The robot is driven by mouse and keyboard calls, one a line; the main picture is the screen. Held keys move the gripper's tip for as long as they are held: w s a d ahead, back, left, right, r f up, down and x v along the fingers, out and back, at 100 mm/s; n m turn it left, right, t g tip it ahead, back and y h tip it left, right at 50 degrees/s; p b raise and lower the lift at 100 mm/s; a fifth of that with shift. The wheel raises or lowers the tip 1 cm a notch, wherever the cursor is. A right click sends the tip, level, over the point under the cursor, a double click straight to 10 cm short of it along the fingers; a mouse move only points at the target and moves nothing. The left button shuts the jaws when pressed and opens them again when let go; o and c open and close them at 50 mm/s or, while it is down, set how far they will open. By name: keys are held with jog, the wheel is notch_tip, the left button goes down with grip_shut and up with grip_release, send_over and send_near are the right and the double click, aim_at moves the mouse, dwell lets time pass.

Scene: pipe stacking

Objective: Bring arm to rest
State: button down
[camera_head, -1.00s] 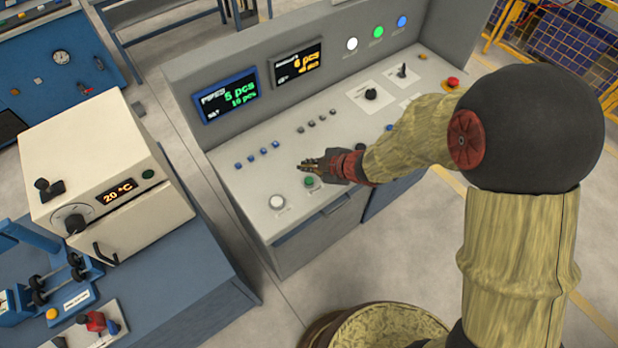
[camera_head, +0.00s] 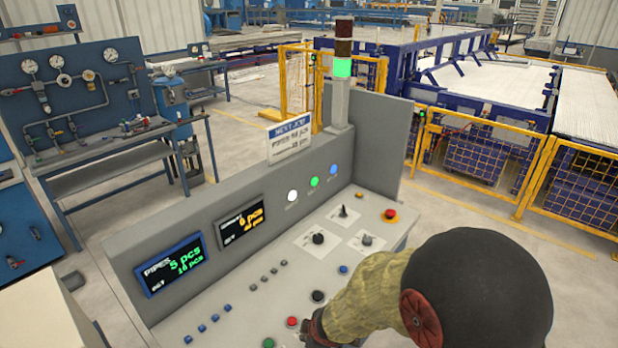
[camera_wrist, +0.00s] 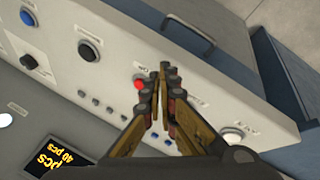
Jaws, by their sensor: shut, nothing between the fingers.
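My gripper (camera_wrist: 158,78) shows in the wrist view with its two fingers closed together and nothing between them. It is over the front part of the control panel (camera_wrist: 115,65), by a red button (camera_wrist: 140,85). I cannot tell how high it is above the surface. In the head view my arm comes in at the lower right, and its wrist is at the bottom edge over the control panel (camera_head: 235,310). The fingertips are out of the picture there.
The panel carries several buttons, knobs and a red emergency button (camera_head: 389,215). Two displays (camera_head: 168,263) stand on its back wall, with a lit green stack light (camera_head: 342,67) behind. Yellow fencing (camera_head: 490,155) is at the right. Grey floor lies open behind the console.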

jog(key=s+d+r+m+h, duration=0.3)
jog(key=d+r+m, duration=0.25)
jog(key=d, duration=0.35)
jog(key=s+d+r+m+b, duration=0.2)
jog(key=s+d+r+m, duration=0.3)
jog(key=s+r, duration=0.3)
jog(key=s+d+r+m+b, duration=0.3)
jog(key=s+d+r+m, duration=0.2)
jog(key=s+r, duration=0.4)
notch_tip(320, 180, up, 2)
jog(key=shift+s+d+t+y, duration=0.15)
jog(key=shift+s+t+y, duration=0.15)
jog(key=shift+t, duration=0.1)
